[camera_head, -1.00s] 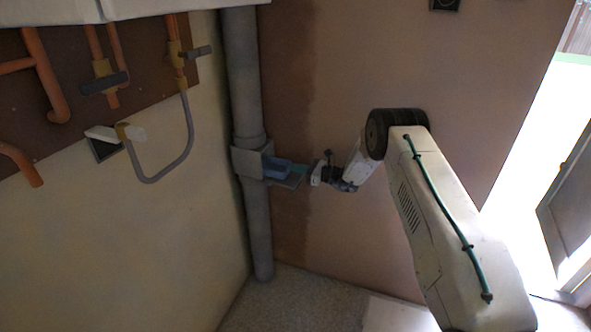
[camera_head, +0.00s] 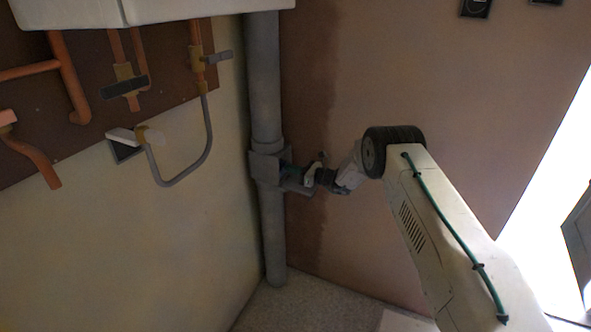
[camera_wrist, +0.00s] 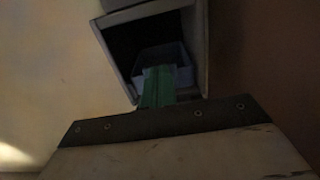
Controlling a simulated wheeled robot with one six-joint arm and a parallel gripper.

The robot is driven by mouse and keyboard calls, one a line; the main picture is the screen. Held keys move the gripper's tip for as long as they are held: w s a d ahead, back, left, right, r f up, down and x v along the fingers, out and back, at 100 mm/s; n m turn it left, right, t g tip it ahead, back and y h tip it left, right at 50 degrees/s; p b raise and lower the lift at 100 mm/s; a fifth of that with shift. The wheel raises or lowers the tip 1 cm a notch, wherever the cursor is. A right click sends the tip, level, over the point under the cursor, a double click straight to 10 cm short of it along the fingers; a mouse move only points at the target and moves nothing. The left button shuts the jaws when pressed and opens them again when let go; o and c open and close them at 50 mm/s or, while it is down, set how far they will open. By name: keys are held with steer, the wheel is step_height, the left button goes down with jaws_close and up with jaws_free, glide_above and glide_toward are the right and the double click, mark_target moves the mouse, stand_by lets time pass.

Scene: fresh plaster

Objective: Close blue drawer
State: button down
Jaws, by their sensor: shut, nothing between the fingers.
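The blue drawer (camera_wrist: 183,75) sits inside a grey open-fronted housing (camera_wrist: 205,45) in the wrist view. Its front looks set back from the housing's opening, with dark space around it. In the head view the housing (camera_head: 263,168) is on the grey vertical pipe, and the drawer is mostly hidden behind my gripper. My gripper (camera_wrist: 157,70) has its green fingers together and empty. They reach into the housing and overlap the drawer's front; I cannot tell whether they touch it. The gripper also shows in the head view (camera_head: 292,170).
The grey pipe (camera_head: 264,80) runs down the wall corner to the floor. Orange pipes (camera_head: 68,75) and a grey looped hose (camera_head: 207,135) are on the left wall. A white cabinet or basin (camera_head: 190,8) overhangs at the top left. A bright opening is at the right.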

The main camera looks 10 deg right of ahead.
steer(key=v, duration=1.3)
steer(key=s+f+n+g, duration=0.2)
steer(key=s+f+g, duration=0.1)
steer(key=s, duration=0.2)
steer(key=s+a+r+n+g+h, duration=0.1)
steer(key=s+r+n+g+h, duration=0.1)
steer(key=s+r+n+g, duration=0.45)
steer(key=s+a+r+n+g+h, duration=0.15)
steer(key=s+r+n, duration=0.4)
steer(key=s, duration=0.75)
steer(key=s+a+r+n+g+h, duration=0.2)
steer(key=s+r+n+g+h, duration=0.1)
steer(key=s+r, duration=0.65)
steer(key=s+d+r+n+t+h, duration=0.2)
steer(key=s+r+n+h, duration=0.2)
steer(key=s, duration=0.9)
steer(key=s+d+r+n+t+h, duration=0.3)
steer(key=s+r, duration=0.5)
steer(key=s, duration=0.5)
steer(key=shift+r+n+h, duration=0.2)
steer(key=shift+n+h, duration=0.3)
steer(key=shift+h, duration=0.15)
